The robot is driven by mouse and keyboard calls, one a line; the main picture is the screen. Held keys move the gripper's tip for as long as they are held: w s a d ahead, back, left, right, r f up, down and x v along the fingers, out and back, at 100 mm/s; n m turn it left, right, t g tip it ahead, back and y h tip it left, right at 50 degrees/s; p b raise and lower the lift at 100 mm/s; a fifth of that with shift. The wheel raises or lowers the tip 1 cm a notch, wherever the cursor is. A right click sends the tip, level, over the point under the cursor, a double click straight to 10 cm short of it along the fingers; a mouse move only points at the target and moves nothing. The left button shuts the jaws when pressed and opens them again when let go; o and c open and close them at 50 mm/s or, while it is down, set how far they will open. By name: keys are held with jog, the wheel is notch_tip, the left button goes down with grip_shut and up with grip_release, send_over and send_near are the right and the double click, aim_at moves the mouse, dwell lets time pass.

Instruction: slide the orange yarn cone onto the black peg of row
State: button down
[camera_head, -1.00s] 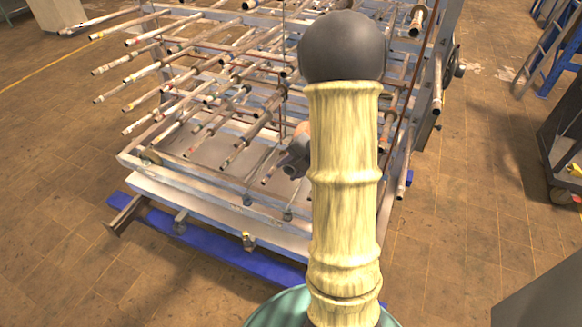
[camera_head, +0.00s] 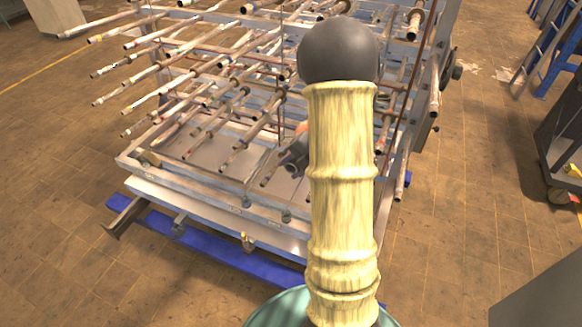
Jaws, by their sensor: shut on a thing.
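My arm, in pale yellow segments with a dark ball joint, stands across the middle of the view and hides most of my gripper. A dark grey part of my gripper (camera_head: 296,152) shows just left of the arm, in front of the rack's lower pegs. It is shut on the orange yarn cone (camera_head: 300,128), of which only a small orange patch shows. The pegs (camera_head: 200,122) stick out in several rows, mostly pale with worn, dark or reddish ends. I cannot tell which is the black peg, or whether the cone touches one.
The metal peg rack (camera_head: 215,205) stands on a blue base (camera_head: 215,248) with jutting corner brackets. A dark cart (camera_head: 562,150) and a blue ladder (camera_head: 553,60) stand at the right. The tiled floor between rack and cart is clear.

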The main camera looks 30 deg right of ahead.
jog(key=shift+w+d+p, duration=0.55)
jog(key=shift+w+d, duration=0.35)
jog(key=shift+d, duration=0.25)
jog(key=shift+w+d+p, duration=0.15)
jog(key=shift+d+p, duration=0.1)
jog(key=shift+p, duration=0.1)
dwell(1.7)
jog(key=shift+w+d+f+p, duration=0.15)
jog(key=shift+w+d+p, duration=0.3)
jog(key=shift+w+d, duration=0.4)
jog(key=shift+w+d+f+p, duration=0.15)
jog(key=shift+w+d+p, duration=0.4)
jog(key=shift+d, duration=0.45)
jog(key=shift+w, duration=0.1)
dwell(1.5)
jog(key=shift+w+d+f+p, duration=0.1)
jog(key=shift+w+d+p, duration=0.3)
jog(key=shift+w+d, duration=0.3)
jog(key=shift+w+d+f+p, duration=0.1)
jog(key=shift+w+d+p, duration=0.35)
jog(key=shift+d, duration=0.35)
jog(key=c, duration=0.8)
grip_release()
jog(key=shift+c, duration=0.2)
